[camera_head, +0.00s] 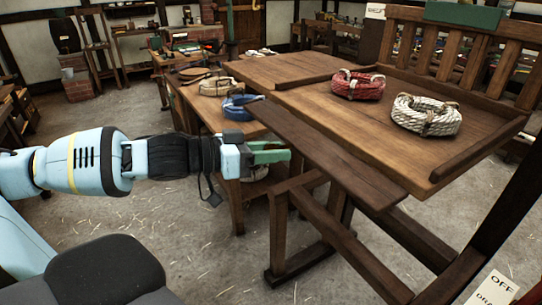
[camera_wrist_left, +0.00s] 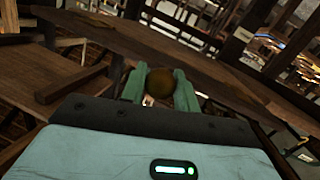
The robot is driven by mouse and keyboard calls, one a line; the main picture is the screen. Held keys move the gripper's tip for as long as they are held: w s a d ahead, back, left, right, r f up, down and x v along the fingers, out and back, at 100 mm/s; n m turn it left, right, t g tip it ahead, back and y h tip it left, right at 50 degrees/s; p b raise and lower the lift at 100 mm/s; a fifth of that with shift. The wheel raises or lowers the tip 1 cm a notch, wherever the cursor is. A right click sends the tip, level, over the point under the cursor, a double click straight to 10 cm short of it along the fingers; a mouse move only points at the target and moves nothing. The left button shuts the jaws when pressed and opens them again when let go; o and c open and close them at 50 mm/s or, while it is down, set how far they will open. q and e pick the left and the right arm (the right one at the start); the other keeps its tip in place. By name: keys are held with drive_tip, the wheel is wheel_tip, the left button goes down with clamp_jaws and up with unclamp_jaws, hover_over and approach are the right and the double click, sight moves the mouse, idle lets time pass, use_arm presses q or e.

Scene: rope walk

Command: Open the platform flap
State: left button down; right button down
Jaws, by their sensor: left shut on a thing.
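The wooden platform (camera_head: 300,75) carries a long dark board (camera_head: 330,160), which looks like its flap, along its near left edge. The board lies slightly lower than the platform top. My left gripper (camera_head: 288,150) reaches in from the left, its green fingertips at the board's left side. In the left wrist view its green fingers (camera_wrist_left: 160,88) are shut on a round brown knob (camera_wrist_left: 255,88), with dark wood behind it. The knob's joint to the board is hidden. My right gripper is not in view.
A red rope coil (camera_head: 357,85) and a white rope coil (camera_head: 427,115) lie on the platform. A lower table (camera_head: 200,105) behind holds a blue coil (camera_head: 241,107). Wooden trestle legs (camera_head: 279,230) stand below the board. The floor at front left is clear.

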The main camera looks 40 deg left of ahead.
use_arm(q)
wheel_tip(320, 180, up, 2)
drive_tip(key=shift+w+r, duration=0.1)
drive_tip(key=shift+r, duration=0.2)
drive_tip(key=c, duration=1.1)
unclamp_jaws()
drive_tip(key=shift+f, duration=0.1)
